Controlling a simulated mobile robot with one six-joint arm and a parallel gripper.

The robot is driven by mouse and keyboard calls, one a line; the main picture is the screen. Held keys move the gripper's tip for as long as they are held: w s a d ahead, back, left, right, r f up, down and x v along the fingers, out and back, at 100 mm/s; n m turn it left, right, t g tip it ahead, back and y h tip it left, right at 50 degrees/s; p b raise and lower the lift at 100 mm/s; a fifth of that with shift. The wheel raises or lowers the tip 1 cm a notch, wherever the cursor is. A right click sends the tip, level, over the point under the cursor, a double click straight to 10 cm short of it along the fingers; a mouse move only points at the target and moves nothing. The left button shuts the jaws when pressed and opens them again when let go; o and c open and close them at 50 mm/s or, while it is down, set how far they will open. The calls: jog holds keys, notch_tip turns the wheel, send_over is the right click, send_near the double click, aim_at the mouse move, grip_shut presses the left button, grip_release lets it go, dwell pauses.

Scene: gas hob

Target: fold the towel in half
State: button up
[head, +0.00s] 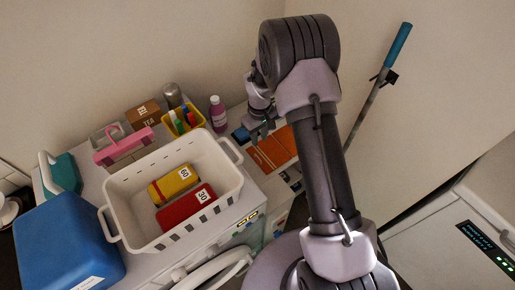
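An orange cloth (270,154), which looks like the towel, lies flat on the white top right of the basket. A dark line runs across it, and part of its far side is hidden behind my gripper and arm. My gripper (263,133) points down over the far left edge of the orange cloth. Its fingertips look apart, with nothing seen between them. Whether they touch the cloth I cannot tell.
A white basket (112,190) holds a yellow block marked 60 (174,184) and a red one marked 30 (188,207). A yellow bin (198,115), a purple bottle (217,114), a pink-handled caddy (122,146) and a blue box (65,240) crowd around it. A blue-handled pole (398,45) leans right.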

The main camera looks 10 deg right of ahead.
jog(key=b, duration=0.4)
send_over(259, 155)
jog(key=s, duration=0.3)
jog(key=f, duration=1.2)
jog(key=shift+a+f, duration=0.25)
jog(key=shift+a, duration=0.1)
grip_shut()
